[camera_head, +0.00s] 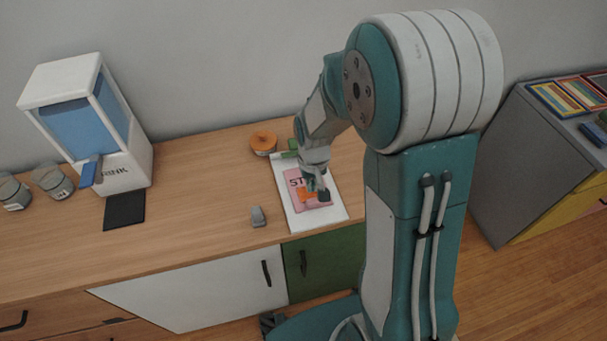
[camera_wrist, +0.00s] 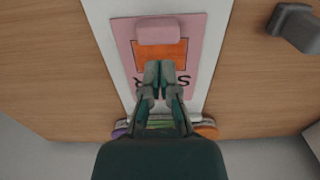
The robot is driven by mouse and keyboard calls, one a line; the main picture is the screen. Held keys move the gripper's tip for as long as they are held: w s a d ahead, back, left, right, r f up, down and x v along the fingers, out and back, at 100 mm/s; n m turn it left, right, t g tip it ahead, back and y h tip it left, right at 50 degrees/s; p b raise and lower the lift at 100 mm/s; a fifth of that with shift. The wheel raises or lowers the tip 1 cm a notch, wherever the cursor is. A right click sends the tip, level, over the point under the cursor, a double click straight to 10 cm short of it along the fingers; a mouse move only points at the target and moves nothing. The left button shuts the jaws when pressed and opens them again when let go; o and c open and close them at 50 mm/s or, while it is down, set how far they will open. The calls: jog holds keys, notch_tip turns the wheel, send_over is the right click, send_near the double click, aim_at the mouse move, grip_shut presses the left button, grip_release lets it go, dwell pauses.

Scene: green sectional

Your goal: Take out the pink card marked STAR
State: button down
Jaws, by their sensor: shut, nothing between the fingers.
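The pink card (camera_head: 296,184) lies on a white board (camera_head: 337,212) on the wooden counter, with the letters "ST" showing in the head view. In the wrist view the pink card (camera_wrist: 124,40) has an orange square (camera_wrist: 145,60) and upside-down lettering, its middle letters hidden by my fingers. A lighter pink block (camera_wrist: 158,30) sits on the card at the orange square's edge. My gripper (camera_wrist: 166,72) is shut and empty over the card, its tips over the orange square. In the head view my gripper (camera_head: 318,193) partly covers the card. I cannot tell whether the tips touch it.
A small grey object (camera_head: 258,216) stands left of the board. An orange round object (camera_head: 263,142) and green items (camera_head: 290,150) are behind it. A white drink dispenser (camera_head: 128,160) and grey jars (camera_head: 53,181) stand at left.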

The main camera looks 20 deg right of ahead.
jog(key=shift+w+r, duration=0.1)
jog(key=shift+r, duration=1.55)
jog(key=shift+r, duration=0.2)
jog(key=s+r+t, duration=0.5)
jog(key=s+r, duration=1.1)
jog(key=r, duration=0.3)
jog(key=shift+t, duration=0.3)
jog(key=shift+w+r, duration=0.1)
